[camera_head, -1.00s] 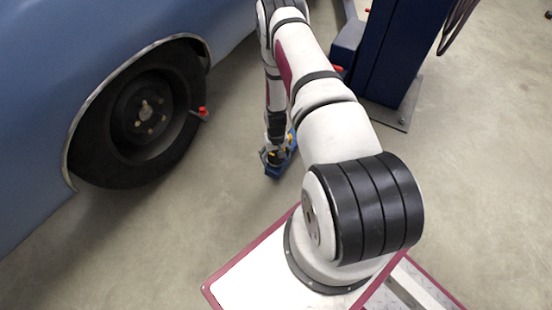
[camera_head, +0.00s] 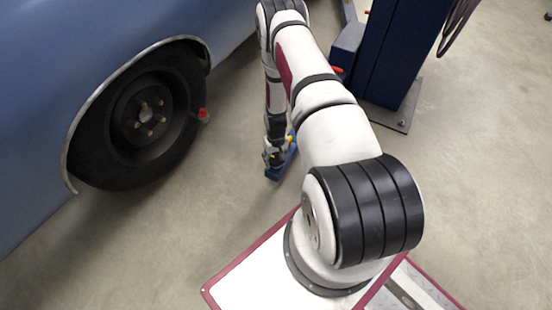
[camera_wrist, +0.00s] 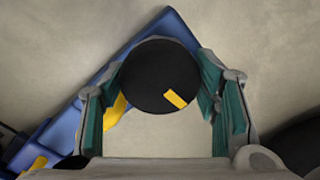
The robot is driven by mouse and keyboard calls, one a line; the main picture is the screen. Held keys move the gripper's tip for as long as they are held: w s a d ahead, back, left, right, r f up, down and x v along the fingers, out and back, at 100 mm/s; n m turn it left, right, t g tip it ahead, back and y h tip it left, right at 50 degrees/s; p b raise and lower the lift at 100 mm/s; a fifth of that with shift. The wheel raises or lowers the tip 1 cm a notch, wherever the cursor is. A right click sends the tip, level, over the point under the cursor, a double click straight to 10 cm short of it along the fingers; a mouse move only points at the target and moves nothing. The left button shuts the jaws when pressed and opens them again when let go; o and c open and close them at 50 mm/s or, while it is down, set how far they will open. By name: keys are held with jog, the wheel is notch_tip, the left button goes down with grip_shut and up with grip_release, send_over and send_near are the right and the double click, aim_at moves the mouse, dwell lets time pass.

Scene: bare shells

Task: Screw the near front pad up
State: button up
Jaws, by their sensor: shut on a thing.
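The near front pad (camera_wrist: 150,72) is a round black disc with a yellow mark on its top, seen from above in the wrist view. It sits over a blue lift arm (camera_wrist: 170,25) that slants from upper right to lower left. My gripper (camera_wrist: 159,85) is around the pad, with a teal-lined finger on each side, and is shut on it. In the head view my gripper (camera_head: 273,157) points down at the end of the blue arm (camera_head: 284,166), low over the floor. The pad is hidden there by my gripper.
A blue car with a dark front wheel (camera_head: 145,115) stands to the left. A red-tipped part (camera_head: 203,113) shows beside the wheel. A blue lift post (camera_head: 400,55) on a floor plate stands at upper right. The concrete floor (camera_head: 180,225) between is clear.

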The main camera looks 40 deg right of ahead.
jog(key=n, duration=0.4)
jog(key=shift+f+b, duration=0.1)
jog(key=shift+b, duration=0.25)
jog(key=n, duration=0.4)
jog(key=shift+n+b, duration=0.3)
jog(key=shift+b, duration=0.05)
jog(key=n, duration=1.3)
jog(key=shift+n, duration=0.3)
jog(key=n, duration=0.8)
jog(key=shift+n+p, duration=0.3)
jog(key=shift+n, duration=0.1)
jog(key=shift+s+n, duration=0.1)
jog(key=shift+n, duration=1.9)
jog(key=shift+a, duration=0.1)
jog(key=shift+c, duration=0.2)
